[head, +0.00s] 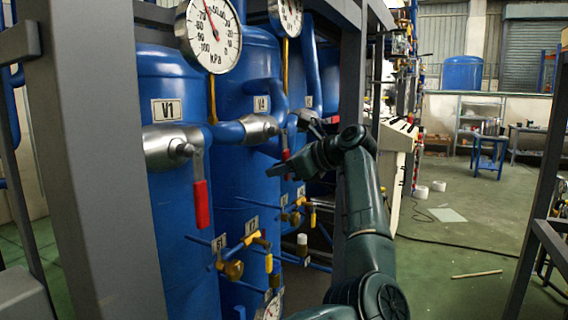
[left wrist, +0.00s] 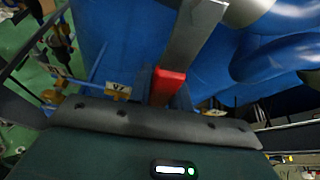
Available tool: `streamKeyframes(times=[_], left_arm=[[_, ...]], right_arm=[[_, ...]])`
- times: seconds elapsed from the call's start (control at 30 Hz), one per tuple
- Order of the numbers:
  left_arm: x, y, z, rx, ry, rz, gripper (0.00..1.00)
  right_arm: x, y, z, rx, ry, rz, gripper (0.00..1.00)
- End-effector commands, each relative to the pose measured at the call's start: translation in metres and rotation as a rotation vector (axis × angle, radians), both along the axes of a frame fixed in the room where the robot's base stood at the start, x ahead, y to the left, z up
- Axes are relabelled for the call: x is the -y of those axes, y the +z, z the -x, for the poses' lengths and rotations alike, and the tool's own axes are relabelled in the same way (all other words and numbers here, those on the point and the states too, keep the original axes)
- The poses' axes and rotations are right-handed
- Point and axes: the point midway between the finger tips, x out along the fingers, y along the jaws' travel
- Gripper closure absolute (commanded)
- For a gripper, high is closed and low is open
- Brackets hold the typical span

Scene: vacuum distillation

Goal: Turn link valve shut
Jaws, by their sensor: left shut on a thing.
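A silver valve body (head: 262,130) sits on the blue piping beside the V4 tank. Its lever with a red grip (head: 286,160) hangs roughly downward in the head view. In the left wrist view the grey lever (left wrist: 193,38) runs down to the red grip (left wrist: 168,86), which enters my jaws. My left gripper (head: 286,148) is shut on this red grip; the fingers hide part of it. A similar valve (head: 172,146) by the V1 tank has a red handle (head: 201,205) pointing down. I cannot tell by a label which one is the link valve. My right gripper is out of view.
Two pressure gauges (head: 211,35) hang above the valves. Small brass valves with yellow levers (head: 232,268) stick out below my gripper. A grey frame post (head: 90,150) stands at the left. Green floor (head: 460,215) is mostly open at the right.

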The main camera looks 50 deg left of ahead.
Motion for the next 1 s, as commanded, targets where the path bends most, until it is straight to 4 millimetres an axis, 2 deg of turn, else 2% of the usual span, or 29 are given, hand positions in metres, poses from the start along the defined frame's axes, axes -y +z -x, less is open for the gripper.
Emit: streamKeyframes(times=[0.4,0.93,0.97,1.0], left_arm=[[0.004,-0.001,0.013,-0.165,0.0,0.05,1.0],[0.004,-0.001,0.015,-0.187,0.0,0.057,1.0],[0.004,-0.001,0.015,-0.188,0.001,0.058,0.78],[0.004,-0.001,0.015,-0.187,0.001,0.057,0.74]], right_arm=[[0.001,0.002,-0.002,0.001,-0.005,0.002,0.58],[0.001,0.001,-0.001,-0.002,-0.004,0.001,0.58],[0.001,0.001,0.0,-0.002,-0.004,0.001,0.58],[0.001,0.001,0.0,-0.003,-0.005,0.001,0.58]])
